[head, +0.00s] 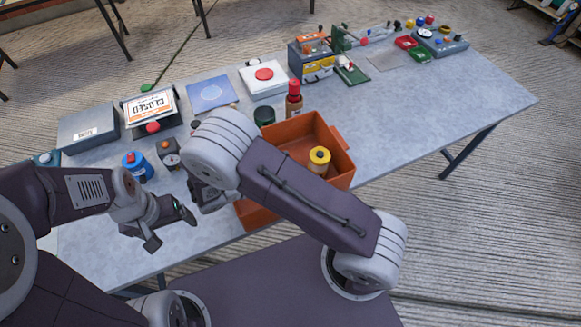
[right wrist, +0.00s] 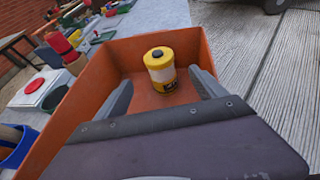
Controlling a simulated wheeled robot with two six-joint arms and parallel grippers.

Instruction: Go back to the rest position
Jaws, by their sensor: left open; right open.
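My left gripper (head: 168,228) is open and empty, low over the near left part of the grey table. My right arm reaches across the middle of the head view and hides part of the orange bin. My right gripper is mostly hidden there behind its own arm. In the right wrist view my right gripper (right wrist: 160,92) is open, its two fingers apart with nothing between them. Beyond the fingertips, a yellow-and-white jar with a black cap (right wrist: 160,70) stands upright in the orange bin (right wrist: 80,95). The jar also shows in the head view (head: 319,161).
The floor right of the table is free.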

